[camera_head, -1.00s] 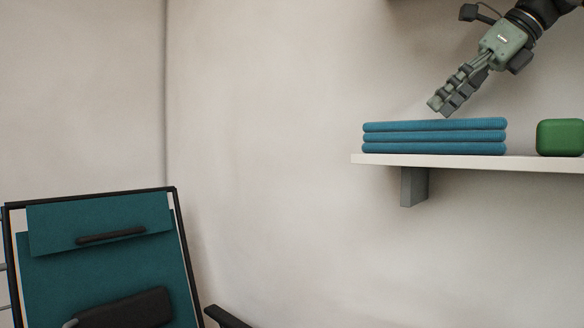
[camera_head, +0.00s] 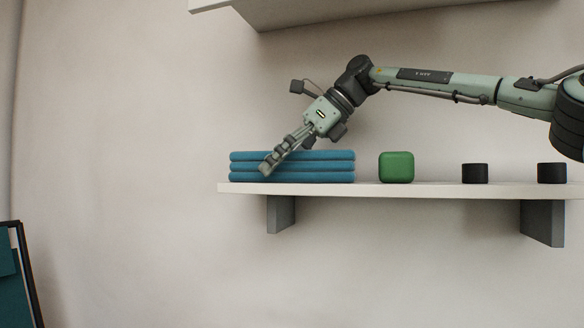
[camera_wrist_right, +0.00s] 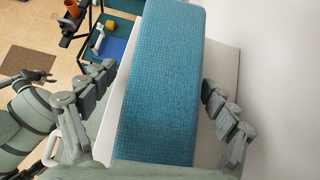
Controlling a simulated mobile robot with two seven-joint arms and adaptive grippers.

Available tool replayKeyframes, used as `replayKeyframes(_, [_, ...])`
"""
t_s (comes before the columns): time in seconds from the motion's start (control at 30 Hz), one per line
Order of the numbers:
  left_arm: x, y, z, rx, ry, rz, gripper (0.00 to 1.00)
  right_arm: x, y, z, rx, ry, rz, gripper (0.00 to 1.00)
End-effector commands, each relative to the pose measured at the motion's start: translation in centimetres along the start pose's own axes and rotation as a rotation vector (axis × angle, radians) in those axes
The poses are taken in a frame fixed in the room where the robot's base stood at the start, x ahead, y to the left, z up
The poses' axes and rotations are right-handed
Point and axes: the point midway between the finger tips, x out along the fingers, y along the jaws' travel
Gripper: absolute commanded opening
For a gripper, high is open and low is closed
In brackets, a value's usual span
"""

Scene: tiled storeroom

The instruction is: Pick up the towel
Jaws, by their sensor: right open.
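The towel (camera_head: 325,166) is blue, folded in a stack of three layers, and lies at the left end of a white shelf (camera_head: 400,190). My right gripper (camera_head: 268,168) reaches down from the upper right, its fingers in front of the towel's left part. In the right wrist view the towel (camera_wrist_right: 160,85) runs between the spread fingers of the right gripper (camera_wrist_right: 158,125), with a gap on each side. The gripper is open and empty. Whether a finger touches the towel, I cannot tell. My left gripper is not in the head view.
A green block (camera_head: 396,167) stands right of the towel on the shelf. Two black cups (camera_head: 475,173) stand further right. Another shelf (camera_head: 330,12) hangs above. A teal folding chair (camera_head: 14,280) is at the lower left.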

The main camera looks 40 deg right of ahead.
Motion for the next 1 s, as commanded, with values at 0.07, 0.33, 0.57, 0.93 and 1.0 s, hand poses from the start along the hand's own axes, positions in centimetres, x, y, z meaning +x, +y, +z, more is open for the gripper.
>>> replayKeyframes(0.07, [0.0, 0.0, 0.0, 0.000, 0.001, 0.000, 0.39, 0.0, 0.0, 0.0, 0.000, 0.000, 0.000, 0.85])
replayKeyframes(0.33, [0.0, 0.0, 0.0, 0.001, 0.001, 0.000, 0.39, -0.1, 0.0, 0.0, 0.000, 0.000, 0.000, 0.51])
replayKeyframes(0.57, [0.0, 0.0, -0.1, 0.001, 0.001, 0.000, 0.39, -0.1, 0.0, 0.1, 0.000, -0.001, -0.001, 0.26])
replayKeyframes(0.93, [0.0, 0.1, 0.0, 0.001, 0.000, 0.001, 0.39, -0.6, -0.1, 0.6, 0.000, 0.000, -0.002, 0.26])
replayKeyframes(1.0, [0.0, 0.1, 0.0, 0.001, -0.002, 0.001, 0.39, -1.2, -0.1, 1.1, 0.000, -0.001, -0.003, 0.26])
